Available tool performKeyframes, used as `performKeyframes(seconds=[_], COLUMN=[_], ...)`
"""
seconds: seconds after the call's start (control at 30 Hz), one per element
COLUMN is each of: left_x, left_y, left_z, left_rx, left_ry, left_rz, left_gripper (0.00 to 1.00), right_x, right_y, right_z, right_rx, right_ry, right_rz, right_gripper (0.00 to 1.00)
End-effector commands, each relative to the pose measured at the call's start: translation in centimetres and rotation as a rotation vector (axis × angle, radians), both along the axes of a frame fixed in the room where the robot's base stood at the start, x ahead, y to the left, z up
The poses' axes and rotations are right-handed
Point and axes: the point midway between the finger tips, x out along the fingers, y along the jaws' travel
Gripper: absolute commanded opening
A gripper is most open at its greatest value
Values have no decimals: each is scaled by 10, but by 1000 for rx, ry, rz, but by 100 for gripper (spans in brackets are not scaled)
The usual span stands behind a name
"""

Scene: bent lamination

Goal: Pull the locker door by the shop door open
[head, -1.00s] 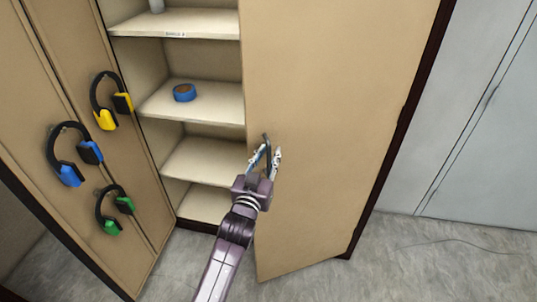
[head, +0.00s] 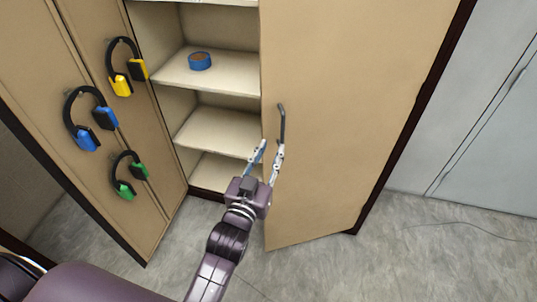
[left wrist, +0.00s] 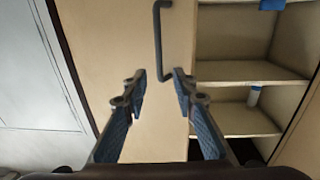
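The tan locker door (head: 345,110) stands partly open, with shelves showing to its left in the head view. Its dark bar handle (head: 282,124) is upright near the door's free edge. My left gripper (head: 270,146) is open and empty, just below and in front of the handle. In the left wrist view the handle (left wrist: 159,45) is ahead of the two spread fingers (left wrist: 158,76), and nothing is between the fingertips. The door (left wrist: 110,50) also fills the middle left of that view. My right gripper is not in view.
Blue, yellow and green earmuffs hang on the closed tan locker doors (head: 160,220) at left. A blue tape roll (head: 200,61) lies on a shelf (head: 225,75). Grey doors (head: 480,120) stand at right. The grey floor (head: 320,270) before the locker is clear.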

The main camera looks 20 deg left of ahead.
Motion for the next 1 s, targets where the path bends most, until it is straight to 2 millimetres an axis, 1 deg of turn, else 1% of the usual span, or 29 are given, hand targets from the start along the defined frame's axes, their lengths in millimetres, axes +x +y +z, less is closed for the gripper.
performKeyframes(seconds=[0.03,0.13,0.43,0.47,0.57,0.63,0.7,0.77,0.9,1.0], left_x=[-5,-10,-12,-12,-11,-10,-8,-6,0,4], left_y=[0,0,0,0,1,4,9,14,29,38], left_z=[-1,0,0,0,-1,-5,-9,-14,-20,-22], left_rx=[-1,-1,-1,-1,-17,-62,-149,-254,-559,-778], left_ry=[1,0,-1,-1,-3,-6,-11,-10,21,70], left_rz=[0,0,0,0,-5,-20,-49,-84,-181,-245], left_gripper=[26,26,26,25,14,6,0,0,0,0], right_x=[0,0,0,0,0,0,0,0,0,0], right_y=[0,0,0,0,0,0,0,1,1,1], right_z=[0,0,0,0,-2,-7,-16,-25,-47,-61], right_rx=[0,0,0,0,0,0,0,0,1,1], right_ry=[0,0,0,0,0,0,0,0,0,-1], right_rz=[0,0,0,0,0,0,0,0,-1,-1], right_gripper=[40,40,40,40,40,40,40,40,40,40])
